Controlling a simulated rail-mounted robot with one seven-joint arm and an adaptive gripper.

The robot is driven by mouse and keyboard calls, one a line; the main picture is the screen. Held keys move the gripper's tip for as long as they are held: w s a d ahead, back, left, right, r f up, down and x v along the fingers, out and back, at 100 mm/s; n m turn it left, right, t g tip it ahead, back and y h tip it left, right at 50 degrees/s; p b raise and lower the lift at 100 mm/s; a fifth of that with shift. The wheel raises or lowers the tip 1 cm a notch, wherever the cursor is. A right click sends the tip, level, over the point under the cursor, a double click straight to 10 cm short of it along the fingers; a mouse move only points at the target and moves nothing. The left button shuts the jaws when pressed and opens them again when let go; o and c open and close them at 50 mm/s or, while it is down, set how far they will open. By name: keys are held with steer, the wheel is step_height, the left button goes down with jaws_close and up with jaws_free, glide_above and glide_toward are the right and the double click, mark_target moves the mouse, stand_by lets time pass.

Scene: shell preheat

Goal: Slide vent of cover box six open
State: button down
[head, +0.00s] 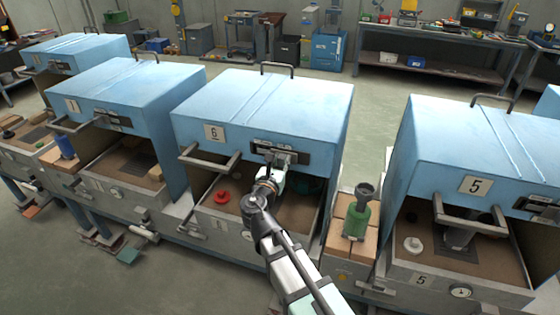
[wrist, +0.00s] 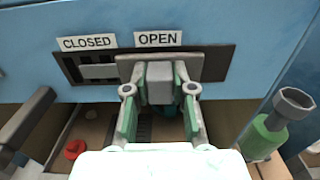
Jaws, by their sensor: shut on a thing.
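Cover box six (head: 262,105) is a blue box with a "6" label on its front. Its vent (head: 275,152) is a dark slot in the front face, under "CLOSED" and "OPEN" labels in the wrist view (wrist: 97,72). The grey slider plate (wrist: 125,72) sits below the "OPEN" label, with slats bare to its left and a dark strip to its right. My gripper (wrist: 160,100) is shut on the slider's block-shaped knob (wrist: 160,83), one green-padded finger on each side. In the head view my gripper (head: 273,178) partly hides the vent's lower edge.
A bar handle (head: 208,160) juts out left of the vent. A red knob-like piece (head: 222,197) lies inside the open front below. A green bottle-like item (head: 356,218) stands on blocks at right, before cover box five (head: 480,140).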

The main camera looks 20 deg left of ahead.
steer(key=shift+d, duration=0.25)
steer(key=c, duration=1)
jaws_free()
steer(key=shift+d, duration=0.1)
steer(key=shift+o, duration=0.2)
steer(key=s, duration=1.2)
